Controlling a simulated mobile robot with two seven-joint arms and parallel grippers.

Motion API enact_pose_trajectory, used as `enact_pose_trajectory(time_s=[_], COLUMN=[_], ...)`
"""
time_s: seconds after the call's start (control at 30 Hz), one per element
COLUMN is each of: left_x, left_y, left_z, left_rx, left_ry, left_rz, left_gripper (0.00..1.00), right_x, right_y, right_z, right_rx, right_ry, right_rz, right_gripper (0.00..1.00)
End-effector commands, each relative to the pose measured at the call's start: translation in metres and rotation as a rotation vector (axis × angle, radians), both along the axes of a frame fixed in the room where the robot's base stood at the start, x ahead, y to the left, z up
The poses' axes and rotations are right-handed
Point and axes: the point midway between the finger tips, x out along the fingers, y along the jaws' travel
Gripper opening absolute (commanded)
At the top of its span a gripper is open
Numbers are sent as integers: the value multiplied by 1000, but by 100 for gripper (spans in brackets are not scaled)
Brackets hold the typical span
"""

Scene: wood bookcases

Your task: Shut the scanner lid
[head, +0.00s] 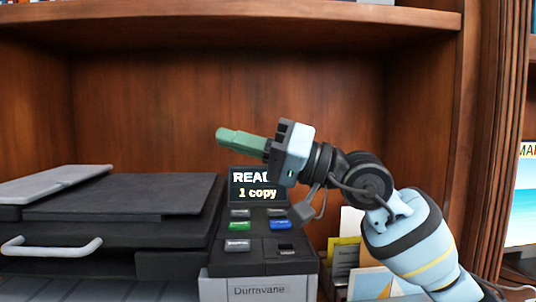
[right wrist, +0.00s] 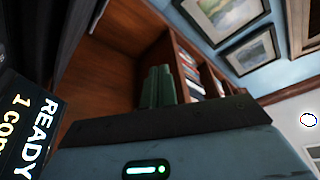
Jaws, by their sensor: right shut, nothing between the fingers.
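The scanner (head: 263,250) stands on the shelf, with a control panel on its right side. Its dark lid (head: 135,200) lies low and looks about flat over the left part of the body. I cannot tell whether a small gap is left under it. A pale handle (head: 52,250) shows at the front left. My right gripper (head: 218,136) has green fingers, shut and empty, pointing left above the panel screen, apart from the lid. Its fingers also show in the right wrist view (right wrist: 158,86). My left gripper is not in view.
The lit screen (head: 258,188) reads "1 copy", with several buttons below it. Cards and papers (head: 347,250) stand right of the scanner under my right arm. A shelf board (head: 230,16) runs overhead. The space above the lid is clear.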

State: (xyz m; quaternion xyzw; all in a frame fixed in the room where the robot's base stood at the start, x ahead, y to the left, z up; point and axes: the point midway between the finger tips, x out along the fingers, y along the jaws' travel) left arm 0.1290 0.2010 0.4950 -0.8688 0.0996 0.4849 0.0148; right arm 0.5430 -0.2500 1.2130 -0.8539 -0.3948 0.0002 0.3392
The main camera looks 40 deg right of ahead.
Motion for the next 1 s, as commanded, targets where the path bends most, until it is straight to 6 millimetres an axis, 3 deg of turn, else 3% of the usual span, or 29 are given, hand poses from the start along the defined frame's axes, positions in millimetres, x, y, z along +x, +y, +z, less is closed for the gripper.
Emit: enact_pose_trajectory(time_s=[0.2,0.4,1.0], left_x=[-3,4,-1], left_y=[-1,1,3], left_z=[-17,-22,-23], left_rx=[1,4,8], left_ry=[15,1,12], left_rz=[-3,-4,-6], left_gripper=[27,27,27], right_x=[-20,-30,-33], right_y=[-32,-45,-48], right_z=[-18,-21,-20], right_rx=[-2,-1,0], right_ry=[3,1,-1], right_rz=[-3,-2,1], right_gripper=[0,0,0])
